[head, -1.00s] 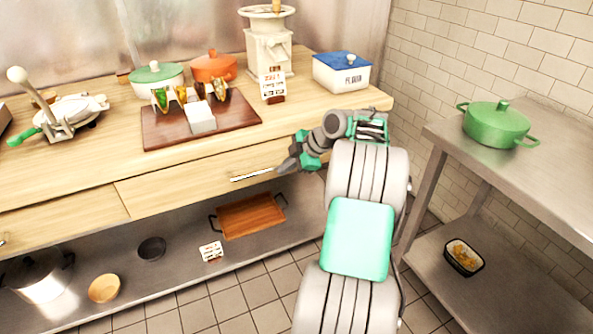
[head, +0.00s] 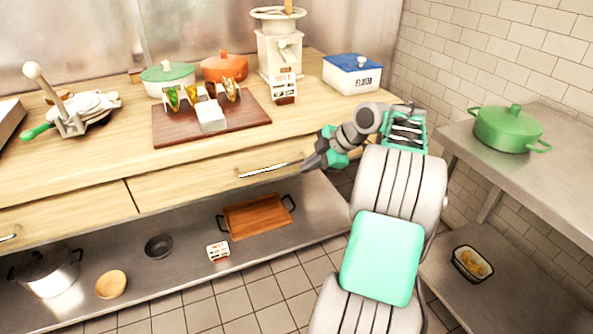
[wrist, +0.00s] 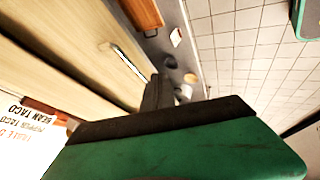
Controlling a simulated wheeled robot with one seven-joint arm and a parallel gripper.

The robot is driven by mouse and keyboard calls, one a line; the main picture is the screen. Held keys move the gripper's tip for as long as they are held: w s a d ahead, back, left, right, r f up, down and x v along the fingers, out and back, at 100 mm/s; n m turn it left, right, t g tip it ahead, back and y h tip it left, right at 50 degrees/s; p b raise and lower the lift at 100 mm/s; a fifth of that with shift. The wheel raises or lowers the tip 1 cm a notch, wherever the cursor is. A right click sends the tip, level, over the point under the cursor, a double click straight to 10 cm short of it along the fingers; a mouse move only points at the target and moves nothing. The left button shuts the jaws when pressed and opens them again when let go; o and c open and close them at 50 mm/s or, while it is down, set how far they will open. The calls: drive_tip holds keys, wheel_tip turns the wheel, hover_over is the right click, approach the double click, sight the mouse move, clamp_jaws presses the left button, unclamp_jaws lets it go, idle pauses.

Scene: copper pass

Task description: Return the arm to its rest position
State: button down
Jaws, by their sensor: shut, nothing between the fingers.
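My arm reaches up from the bottom right of the head view, bent at the elbow. My gripper (head: 312,163) is shut and empty, in front of the wooden counter's drawer, just right of the drawer's metal handle (head: 263,171). A small gap shows between gripper and handle. In the wrist view the dark fingers (wrist: 157,93) are together, with the handle (wrist: 128,62) beyond them and to the left.
The counter (head: 90,165) holds a taco board (head: 175,132), pots, a grinder (head: 281,55) and a flour box (head: 352,75). A lower shelf (head: 190,245) carries an orange tray (head: 257,215). A steel table (head: 560,135) with a green pot (head: 508,128) stands right. Tiled floor is open below.

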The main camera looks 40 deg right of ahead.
drive_tip(key=s+a+r+m+g+h+p, duration=0.15)
drive_tip(key=a+r+m+p, duration=0.45)
drive_tip(key=a+r+p, duration=0.85)
drive_tip(key=s+a+m+g+h+p, duration=0.2)
drive_tip(key=s+a+m, duration=0.6)
drive_tip(key=s+a, duration=0.6)
drive_tip(key=shift+s+a+f+p, duration=0.4)
drive_tip(key=shift+s+p, duration=0.05)
drive_tip(key=shift+s, duration=0.65)
idle(4.1)
